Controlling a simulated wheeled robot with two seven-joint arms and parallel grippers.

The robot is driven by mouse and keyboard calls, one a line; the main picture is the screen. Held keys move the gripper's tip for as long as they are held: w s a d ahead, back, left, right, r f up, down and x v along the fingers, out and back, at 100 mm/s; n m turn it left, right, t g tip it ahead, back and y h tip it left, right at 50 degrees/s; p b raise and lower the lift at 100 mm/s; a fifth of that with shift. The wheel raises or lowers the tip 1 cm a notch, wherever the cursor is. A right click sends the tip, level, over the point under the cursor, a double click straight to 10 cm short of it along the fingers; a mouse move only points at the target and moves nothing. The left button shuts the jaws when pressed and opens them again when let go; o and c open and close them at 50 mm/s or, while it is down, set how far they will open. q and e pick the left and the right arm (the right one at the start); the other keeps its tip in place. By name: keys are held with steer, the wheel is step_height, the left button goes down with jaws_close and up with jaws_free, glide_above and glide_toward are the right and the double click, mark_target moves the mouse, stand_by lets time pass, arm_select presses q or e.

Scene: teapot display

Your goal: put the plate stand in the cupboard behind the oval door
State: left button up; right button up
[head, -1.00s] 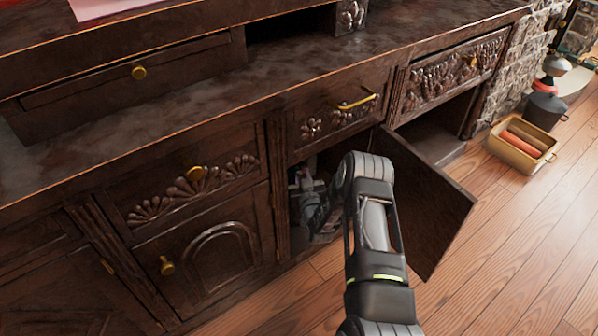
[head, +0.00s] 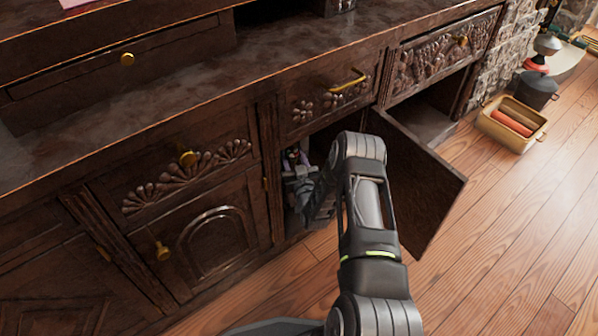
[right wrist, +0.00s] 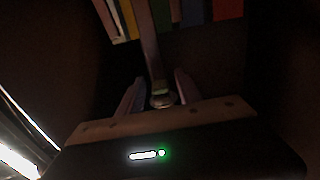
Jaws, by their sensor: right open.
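My right gripper (right wrist: 159,77) is open in the right wrist view, its two fingers either side of a narrow brown upright piece (right wrist: 155,50) with a shiny rounded lower end. I cannot tell whether they touch it, or whether it is the plate stand. In the head view my right gripper (head: 303,180) is inside the dark cupboard opening, partly hidden by my arm. A small pale and purple thing (head: 292,157) shows there, too small to name. A dark door (head: 420,185) hangs open right of my arm. I cannot make out an oval on it. My left gripper is out of view.
A shut door with an arched panel (head: 217,240) is left of the opening. Several coloured blocks or books (right wrist: 190,10) show at the top of the wrist view. A yellow bin (head: 512,125) stands on the floor at right. The floor in front is clear.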

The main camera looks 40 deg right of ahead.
steer(key=p+v, duration=0.3)
steer(key=v, duration=0.7)
steer(key=shift+s, duration=0.2)
stand_by(0.4)
